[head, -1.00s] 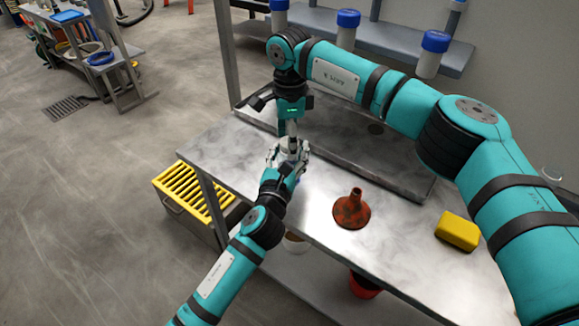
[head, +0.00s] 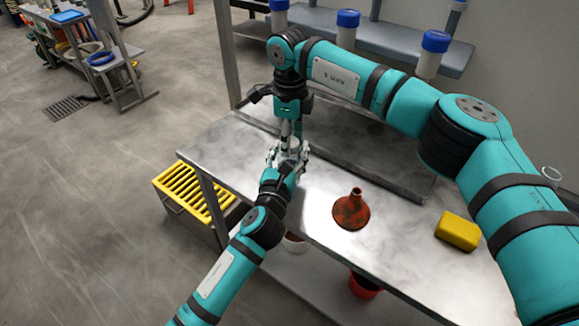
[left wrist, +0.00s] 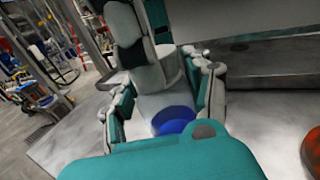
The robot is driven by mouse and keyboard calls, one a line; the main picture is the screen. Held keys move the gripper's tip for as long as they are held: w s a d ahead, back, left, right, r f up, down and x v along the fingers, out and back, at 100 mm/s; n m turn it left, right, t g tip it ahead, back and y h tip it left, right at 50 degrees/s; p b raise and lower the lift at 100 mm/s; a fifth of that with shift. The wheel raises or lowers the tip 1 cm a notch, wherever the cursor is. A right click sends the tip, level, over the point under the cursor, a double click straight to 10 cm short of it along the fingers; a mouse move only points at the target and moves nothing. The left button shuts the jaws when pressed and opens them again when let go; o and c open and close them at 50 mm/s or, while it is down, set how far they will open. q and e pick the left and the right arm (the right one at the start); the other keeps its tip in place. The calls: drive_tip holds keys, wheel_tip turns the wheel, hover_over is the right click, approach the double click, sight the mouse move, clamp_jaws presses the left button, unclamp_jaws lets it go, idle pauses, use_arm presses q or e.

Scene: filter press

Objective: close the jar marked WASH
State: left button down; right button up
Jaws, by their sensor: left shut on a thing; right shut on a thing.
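A pale jar (left wrist: 148,104) stands between the fingers of my left gripper (left wrist: 162,95), with a round blue patch (left wrist: 174,121) low on its near side. I cannot read any marking on it. My left gripper is shut on the jar above the metal bench and also shows in the head view (head: 288,156). My right gripper (head: 291,140) points down from directly above, shut on a pale round piece, seemingly the lid (left wrist: 170,64), at the jar's top. The fingers hide much of both pieces, and I cannot tell whether the lid is seated.
An orange-brown funnel (head: 351,212) and a yellow block (head: 457,231) are on the metal bench (head: 300,205) to the right. Several blue-capped white containers (head: 347,30) stand on the back shelf. A yellow slatted crate (head: 190,193) is left of the bench. Bench space around the funnel is free.

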drive_tip(key=shift+m, duration=0.9)
drive_tip(key=o, duration=1.3)
drive_tip(key=shift+r, duration=0.1)
drive_tip(key=shift+r, duration=2.15)
drive_tip(key=shift+c, duration=0.3)
